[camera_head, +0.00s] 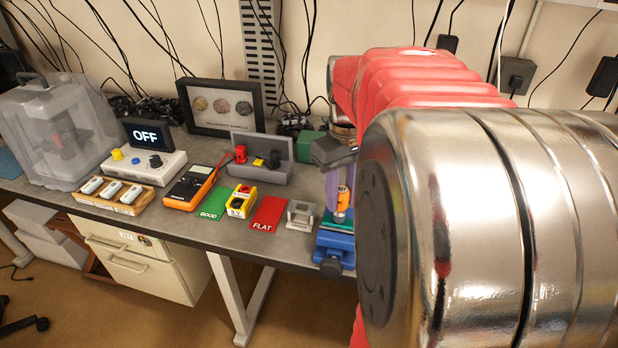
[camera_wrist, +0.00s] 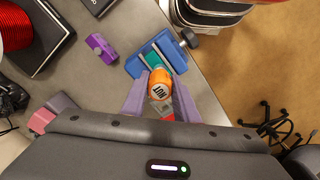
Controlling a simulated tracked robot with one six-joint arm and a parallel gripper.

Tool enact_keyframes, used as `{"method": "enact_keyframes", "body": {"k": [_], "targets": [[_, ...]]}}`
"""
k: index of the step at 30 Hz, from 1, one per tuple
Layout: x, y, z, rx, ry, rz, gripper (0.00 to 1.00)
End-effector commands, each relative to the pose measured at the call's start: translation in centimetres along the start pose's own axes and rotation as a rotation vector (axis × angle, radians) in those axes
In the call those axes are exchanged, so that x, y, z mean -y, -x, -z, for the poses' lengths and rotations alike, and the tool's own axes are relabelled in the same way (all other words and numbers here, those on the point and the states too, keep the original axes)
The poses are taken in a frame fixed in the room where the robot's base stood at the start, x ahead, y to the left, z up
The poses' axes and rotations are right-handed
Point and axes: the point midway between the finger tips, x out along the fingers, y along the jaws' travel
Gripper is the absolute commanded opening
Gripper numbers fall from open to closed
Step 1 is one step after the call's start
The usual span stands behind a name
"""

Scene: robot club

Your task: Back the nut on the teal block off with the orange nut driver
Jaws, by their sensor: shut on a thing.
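The orange nut driver (camera_wrist: 160,84), marked NUT, is between the two pale purple fingers of my gripper (camera_wrist: 159,92), which is shut on it. In the head view the orange driver (camera_head: 343,200) stands roughly upright above the blue vise (camera_head: 335,243). The teal block (camera_wrist: 149,59) sits in the jaws of the blue vise (camera_wrist: 177,47) in the wrist view. The nut is hidden, and I cannot tell whether the driver's tip touches it.
Left of the vise in the head view are a grey metal stand (camera_head: 301,214), a red FLAT mat (camera_head: 268,213), a yellow battery holder (camera_head: 241,201) and a green GOOD mat (camera_head: 215,203). A purple piece (camera_wrist: 101,47) lies near the vise. The table's front edge is close to the vise.

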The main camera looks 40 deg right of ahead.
Motion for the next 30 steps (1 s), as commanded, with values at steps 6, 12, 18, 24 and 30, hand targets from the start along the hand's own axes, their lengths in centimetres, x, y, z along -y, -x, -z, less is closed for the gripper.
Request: {"method": "enact_keyframes", "body": {"k": [6,12,18,24,30], "targets": [[-0.01,-0.18,-0.03,0.0,0.0,0.0,0.07],[-0.02,-0.2,-0.03,0.0,-0.001,0.0,0.07],[-0.02,-0.28,-0.04,0.0,-0.001,0.0,0.07],[-0.03,-0.35,-0.04,0.0,-0.001,0.0,0.35],[-0.04,-0.35,-0.04,0.0,-0.001,0.0,0.47]]}}
